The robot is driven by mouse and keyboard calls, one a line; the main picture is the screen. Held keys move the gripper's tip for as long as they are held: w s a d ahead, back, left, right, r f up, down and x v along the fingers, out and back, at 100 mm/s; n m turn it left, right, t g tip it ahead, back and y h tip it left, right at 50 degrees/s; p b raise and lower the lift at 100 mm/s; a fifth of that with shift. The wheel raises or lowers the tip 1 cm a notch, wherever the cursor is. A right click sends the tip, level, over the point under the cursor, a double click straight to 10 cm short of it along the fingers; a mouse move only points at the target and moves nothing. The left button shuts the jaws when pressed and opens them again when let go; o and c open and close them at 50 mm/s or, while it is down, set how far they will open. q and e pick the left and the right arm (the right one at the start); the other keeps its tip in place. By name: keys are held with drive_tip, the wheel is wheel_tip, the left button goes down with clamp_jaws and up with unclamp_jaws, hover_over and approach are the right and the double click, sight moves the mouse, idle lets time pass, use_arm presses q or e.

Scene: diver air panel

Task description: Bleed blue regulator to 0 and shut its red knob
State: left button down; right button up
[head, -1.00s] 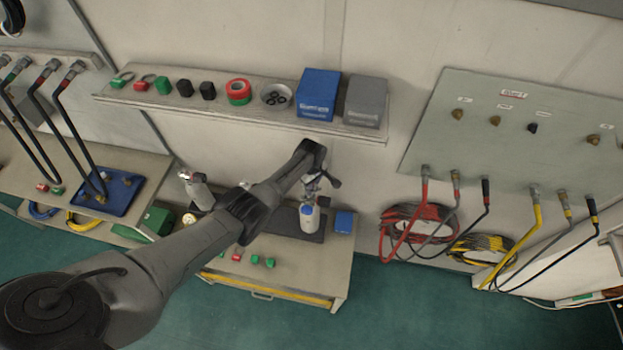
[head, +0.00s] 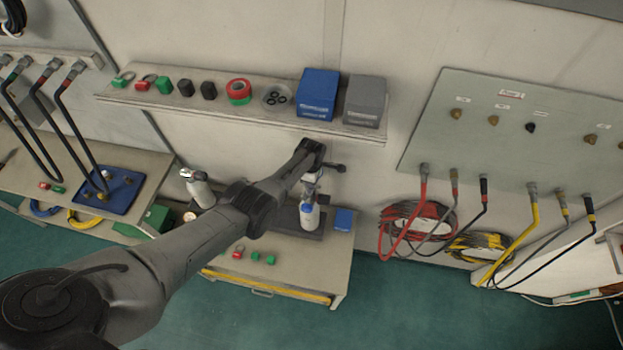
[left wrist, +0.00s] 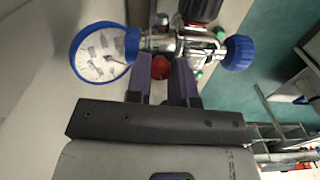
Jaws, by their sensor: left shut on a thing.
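The blue regulator shows in the left wrist view, with a blue-rimmed gauge (left wrist: 104,52) at the left and a blue knob (left wrist: 238,52) at the right. Its gauge needle is too small to read surely. A red knob (left wrist: 162,68) shows between the fingers of my left gripper (left wrist: 163,75), which is shut on it; the fingers partly hide it. In the head view my left gripper (head: 312,178) is over a white bottle with a blue band (head: 308,215); my arm hides much of the regulator. My right gripper is not in view.
A second white bottle (head: 198,190) stands left, behind my forearm. A blue box (head: 343,220) lies to the right on the bench (head: 315,265). The shelf (head: 250,113) above holds caps, tape and two boxes. Hoses hang from the wall panel (head: 500,150) at right.

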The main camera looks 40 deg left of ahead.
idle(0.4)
use_arm(q)
drive_tip(key=c, duration=1)
unclamp_jaws()
wheel_tip(320, 180, up, 5)
drive_tip(key=p, duration=0.3)
drive_tip(key=shift+r, duration=0.15)
wheel_tip(320, 180, up, 7)
drive_tip(key=shift+f, duration=0.15)
